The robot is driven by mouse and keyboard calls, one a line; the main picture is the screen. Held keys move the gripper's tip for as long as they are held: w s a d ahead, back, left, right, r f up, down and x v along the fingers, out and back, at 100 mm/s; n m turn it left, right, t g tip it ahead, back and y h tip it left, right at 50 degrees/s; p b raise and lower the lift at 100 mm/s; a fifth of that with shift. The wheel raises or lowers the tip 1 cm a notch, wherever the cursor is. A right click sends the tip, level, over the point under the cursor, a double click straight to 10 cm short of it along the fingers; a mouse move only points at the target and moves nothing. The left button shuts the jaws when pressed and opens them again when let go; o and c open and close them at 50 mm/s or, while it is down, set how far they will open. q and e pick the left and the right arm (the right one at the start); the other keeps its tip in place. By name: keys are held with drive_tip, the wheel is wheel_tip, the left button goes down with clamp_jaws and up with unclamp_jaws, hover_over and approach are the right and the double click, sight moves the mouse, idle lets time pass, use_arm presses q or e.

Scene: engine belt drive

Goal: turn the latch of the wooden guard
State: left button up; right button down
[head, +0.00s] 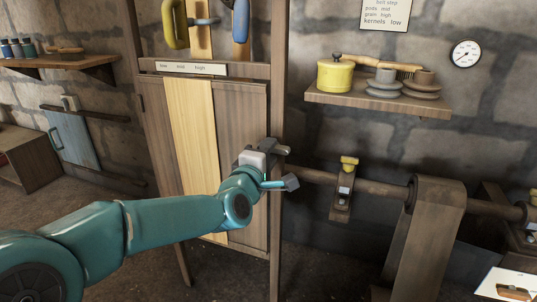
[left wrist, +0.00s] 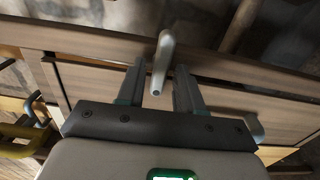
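The wooden guard (head: 238,125) is a tall panel of brown and pale planks in a wooden frame. My left gripper (head: 280,166) is at its right edge, against the frame post. In the left wrist view, a pale, rounded bar that looks like the latch (left wrist: 165,47) stands between the two open fingers of my left gripper (left wrist: 160,72). A gap shows on each side of the bar, so the fingers do not look closed on it. In the head view the gripper mostly hides the latch. My right gripper is not in view.
A shaft (head: 380,188) with a belt (head: 430,235) runs to the right of the guard. A shelf (head: 385,101) with a yellow pot (head: 335,75) is above it. A label strip (head: 192,68) tops the guard. A second pale knob (left wrist: 254,127) shows in the left wrist view.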

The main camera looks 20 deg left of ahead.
use_arm(q)
drive_tip(key=shift+s, duration=0.1)
drive_tip(key=s+p, duration=0.2)
drive_tip(key=s, duration=1.4)
drive_tip(key=shift+a, duration=0.3)
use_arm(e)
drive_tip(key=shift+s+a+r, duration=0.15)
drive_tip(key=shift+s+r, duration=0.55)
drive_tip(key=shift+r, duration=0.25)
